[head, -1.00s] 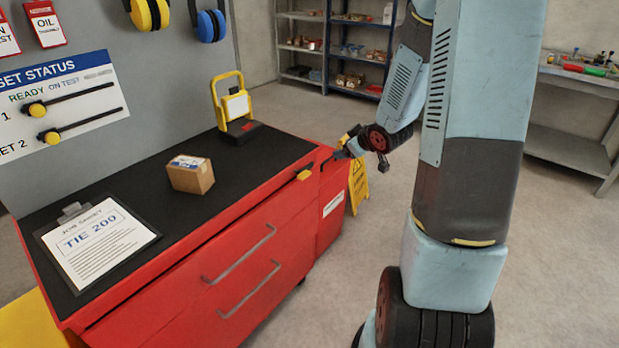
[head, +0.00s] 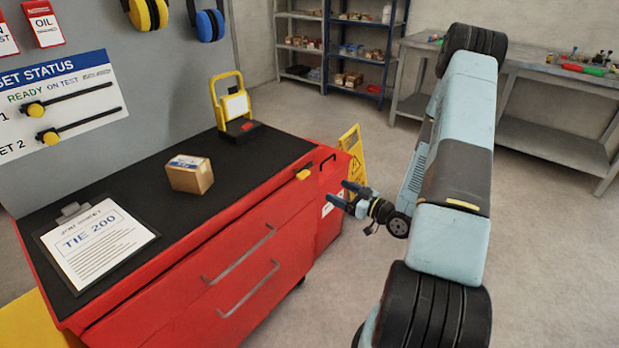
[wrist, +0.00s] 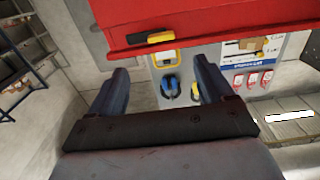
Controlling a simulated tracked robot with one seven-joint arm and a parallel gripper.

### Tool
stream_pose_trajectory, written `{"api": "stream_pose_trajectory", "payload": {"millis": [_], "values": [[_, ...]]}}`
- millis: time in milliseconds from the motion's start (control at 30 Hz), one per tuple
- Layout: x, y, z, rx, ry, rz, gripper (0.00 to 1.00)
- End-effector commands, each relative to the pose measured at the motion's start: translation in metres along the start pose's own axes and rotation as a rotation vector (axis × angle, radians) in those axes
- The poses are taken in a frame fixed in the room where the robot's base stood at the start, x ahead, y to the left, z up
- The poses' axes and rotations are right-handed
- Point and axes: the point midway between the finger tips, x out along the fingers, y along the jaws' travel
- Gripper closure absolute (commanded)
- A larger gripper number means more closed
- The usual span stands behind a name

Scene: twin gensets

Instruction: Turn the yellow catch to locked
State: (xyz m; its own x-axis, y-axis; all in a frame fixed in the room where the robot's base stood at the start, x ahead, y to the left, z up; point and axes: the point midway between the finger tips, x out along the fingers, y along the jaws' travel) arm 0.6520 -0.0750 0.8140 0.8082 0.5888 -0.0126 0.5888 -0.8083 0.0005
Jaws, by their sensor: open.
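The yellow catch (head: 303,174) sits on the top front edge of the red cabinet (head: 230,262), near its right end. In the wrist view the catch (wrist: 160,37) shows at the red edge, beyond and above the fingertips, with a dark part beside it. My gripper (head: 347,194) is open and empty. It stands to the right of the catch and a little lower, apart from it, by the cabinet's right end. In the wrist view my gripper's two fingers (wrist: 160,80) are spread with nothing between them.
A work light (head: 236,112), a small cardboard box (head: 190,180) and a clipboard (head: 97,243) stand or lie on the black top. A yellow floor sign (head: 352,150) stands behind the cabinet's right end. The floor at the right is mostly clear.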

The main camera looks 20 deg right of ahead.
Motion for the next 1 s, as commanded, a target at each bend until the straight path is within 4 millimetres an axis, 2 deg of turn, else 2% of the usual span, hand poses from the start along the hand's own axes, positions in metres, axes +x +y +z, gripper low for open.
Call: {"api": "stream_pose_trajectory", "payload": {"millis": [133, 233, 700, 1000], "values": [[0.005, -0.001, 0.0, 0.006, 0.015, -0.002, 0.19], [0.017, -0.001, 0.0, 0.005, 0.015, -0.003, 0.19], [0.098, -0.001, -0.001, 0.005, 0.014, -0.002, 0.19], [0.132, -0.001, -0.001, 0.006, 0.013, -0.001, 0.19]]}}
